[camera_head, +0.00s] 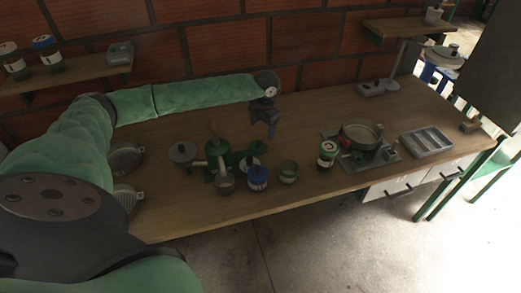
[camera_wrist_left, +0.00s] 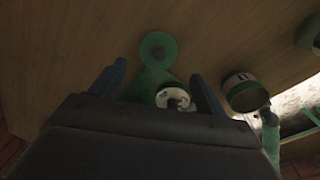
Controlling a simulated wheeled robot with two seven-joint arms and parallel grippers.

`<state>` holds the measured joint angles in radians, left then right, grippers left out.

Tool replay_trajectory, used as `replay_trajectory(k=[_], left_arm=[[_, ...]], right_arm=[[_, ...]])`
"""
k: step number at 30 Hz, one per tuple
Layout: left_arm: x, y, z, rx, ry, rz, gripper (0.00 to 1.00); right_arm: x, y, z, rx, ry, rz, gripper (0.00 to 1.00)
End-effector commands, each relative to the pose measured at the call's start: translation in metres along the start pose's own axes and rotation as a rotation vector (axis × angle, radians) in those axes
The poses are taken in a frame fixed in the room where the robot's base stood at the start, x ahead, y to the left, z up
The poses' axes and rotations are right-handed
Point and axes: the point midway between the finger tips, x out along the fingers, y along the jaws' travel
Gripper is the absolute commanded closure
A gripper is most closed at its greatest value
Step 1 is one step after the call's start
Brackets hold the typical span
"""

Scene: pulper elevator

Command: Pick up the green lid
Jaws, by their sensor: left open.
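A jar (camera_head: 326,160) with a green lid (camera_head: 328,146) on top stands on the wooden table, right of the middle in the head view. My left gripper (camera_head: 263,130) hangs above the table, pointing down, to the left of that jar and apart from it. In the left wrist view its fingers (camera_wrist_left: 160,78) are spread and empty. Between them shows a green machine with a round disc (camera_wrist_left: 158,46) and a white face (camera_wrist_left: 172,97). I cannot tell for sure whether the green lid is in the wrist view. My right gripper is not in view.
A green machine (camera_head: 217,165), a blue-lidded jar (camera_head: 258,178) and an open jar (camera_head: 288,171) stand left of the green-lidded jar. A pan (camera_head: 360,134) on a stove and a grey tray (camera_head: 426,143) are to its right.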

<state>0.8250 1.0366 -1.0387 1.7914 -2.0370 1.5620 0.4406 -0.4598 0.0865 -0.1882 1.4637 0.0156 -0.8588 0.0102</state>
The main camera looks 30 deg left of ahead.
Motion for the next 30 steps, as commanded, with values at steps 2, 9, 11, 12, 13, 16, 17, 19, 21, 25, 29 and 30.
replay_trajectory(k=[2,9,11,12,13,16,17,19,21,25,29,30], left_arm=[[0.011,-0.001,0.000,0.000,0.000,0.000,0.25],[0.017,-0.002,0.000,0.000,0.001,-0.001,0.25],[0.021,-0.002,0.000,0.001,0.002,-0.001,0.25],[0.024,-0.002,0.000,0.000,0.002,-0.002,0.25],[0.027,-0.002,0.000,0.000,0.002,-0.002,0.25],[0.035,-0.002,0.000,0.001,0.002,-0.002,0.25],[0.037,-0.002,0.000,0.001,0.001,-0.002,0.25],[0.040,-0.002,0.000,0.001,0.000,-0.001,0.25],[0.042,-0.001,0.000,0.000,0.000,-0.001,0.25],[0.050,0.000,-0.001,0.000,0.002,-0.001,0.25],[0.060,0.001,-0.001,-0.001,0.003,-0.001,0.25],[0.063,0.001,-0.001,-0.001,0.002,-0.002,0.25]], right_arm=[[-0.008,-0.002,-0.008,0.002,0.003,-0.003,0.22],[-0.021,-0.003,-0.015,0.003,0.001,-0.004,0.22],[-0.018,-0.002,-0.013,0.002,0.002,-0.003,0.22],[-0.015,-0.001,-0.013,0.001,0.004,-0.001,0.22],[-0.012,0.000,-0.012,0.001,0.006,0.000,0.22],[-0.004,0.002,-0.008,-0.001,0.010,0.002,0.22],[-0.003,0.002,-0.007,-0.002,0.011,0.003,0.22],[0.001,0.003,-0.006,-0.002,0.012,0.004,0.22],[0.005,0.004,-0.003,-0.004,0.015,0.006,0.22],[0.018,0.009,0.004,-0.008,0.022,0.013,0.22],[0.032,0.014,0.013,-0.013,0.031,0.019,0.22],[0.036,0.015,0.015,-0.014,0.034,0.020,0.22]])
